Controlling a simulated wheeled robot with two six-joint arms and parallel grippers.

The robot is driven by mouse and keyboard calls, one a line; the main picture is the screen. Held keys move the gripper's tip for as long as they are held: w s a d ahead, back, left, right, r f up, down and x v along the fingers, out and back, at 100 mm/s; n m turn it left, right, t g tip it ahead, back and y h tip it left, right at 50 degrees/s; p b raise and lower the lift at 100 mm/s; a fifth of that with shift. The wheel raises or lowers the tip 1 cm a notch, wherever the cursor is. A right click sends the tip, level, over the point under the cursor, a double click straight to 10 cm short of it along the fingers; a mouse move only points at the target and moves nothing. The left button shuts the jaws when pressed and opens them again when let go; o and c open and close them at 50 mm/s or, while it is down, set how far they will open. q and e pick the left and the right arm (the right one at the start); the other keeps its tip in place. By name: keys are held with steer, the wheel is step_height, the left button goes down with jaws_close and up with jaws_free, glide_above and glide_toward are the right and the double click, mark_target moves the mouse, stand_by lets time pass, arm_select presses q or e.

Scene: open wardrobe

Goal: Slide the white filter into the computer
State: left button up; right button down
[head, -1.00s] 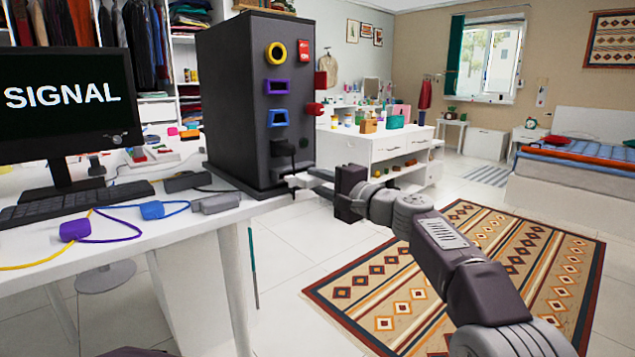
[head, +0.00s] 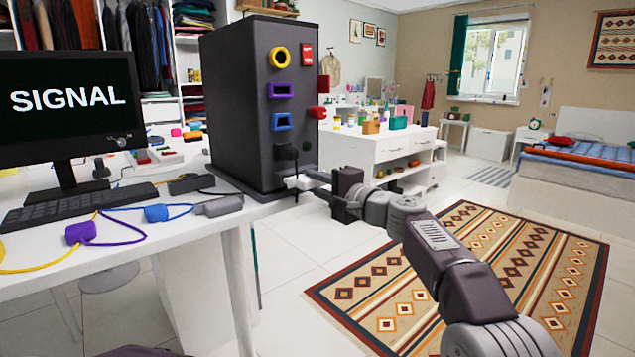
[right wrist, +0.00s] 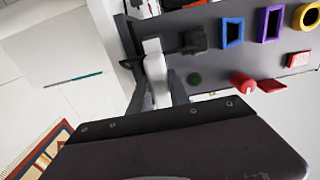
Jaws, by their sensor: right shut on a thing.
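The computer (head: 248,108) is a tall black tower on the right end of the white desk. Coloured ring-shaped ports and plugs sit on its right-facing side. My right gripper (head: 312,184) is at the low part of that side, shut on the small white filter (head: 299,183). In the right wrist view the white filter (right wrist: 155,68) is between the two fingers (right wrist: 158,90), its far end close to the computer (right wrist: 213,36), beside a black plug (right wrist: 195,40). I cannot tell whether the end is inside a slot. My left gripper is not in view.
A monitor (head: 65,100) and keyboard (head: 70,207) stand left on the desk (head: 185,228). A purple plug (head: 82,233), a blue plug (head: 156,213) and a grey block (head: 218,206) lie near the front edge. Open floor and a patterned rug (head: 470,270) are to the right.

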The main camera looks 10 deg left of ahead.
steer(key=shift+p+x, duration=0.75)
steer(key=shift+x, duration=0.3)
steer(key=c, duration=1.1)
jaws_free()
steer(key=shift+c, duration=0.2)
steer(key=shift+s+d+f+b, duration=0.15)
steer(key=shift+s+d+b, duration=0.15)
steer(key=shift+b, duration=0.1)
steer(key=b+v, duration=0.2)
steer(key=v, duration=0.6)
steer(key=shift+d+r, duration=0.1)
steer(key=shift+r, duration=0.15)
